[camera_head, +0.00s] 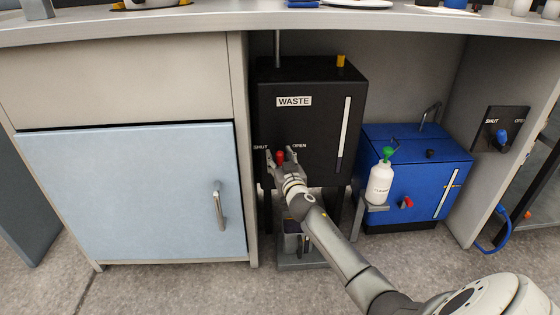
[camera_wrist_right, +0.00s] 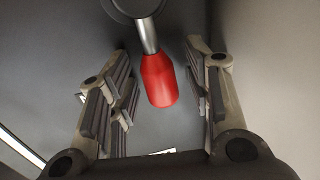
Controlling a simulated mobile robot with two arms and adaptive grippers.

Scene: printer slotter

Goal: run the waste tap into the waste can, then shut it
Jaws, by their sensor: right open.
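The black waste tank (camera_head: 312,110) with a WASTE label stands under the counter. Its tap has a red handle (camera_head: 280,157) between the SHUT and OPEN marks. In the right wrist view the red handle (camera_wrist_right: 158,80) hangs on a metal stem between my open fingers, apart from both. My right gripper (camera_head: 284,160) is open around the handle in the head view; it also shows in the right wrist view (camera_wrist_right: 158,100). The waste can (camera_head: 291,243) stands low beneath the tap, partly hidden by my right arm. My left gripper is not in view.
A blue tank (camera_head: 400,150) with a red tap stands to the right, with a white bottle (camera_head: 380,184) in front. A wall valve (camera_head: 502,137) has a blue handle. A pale blue cupboard door (camera_head: 130,190) is at left. The counter (camera_head: 220,24) overhangs above.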

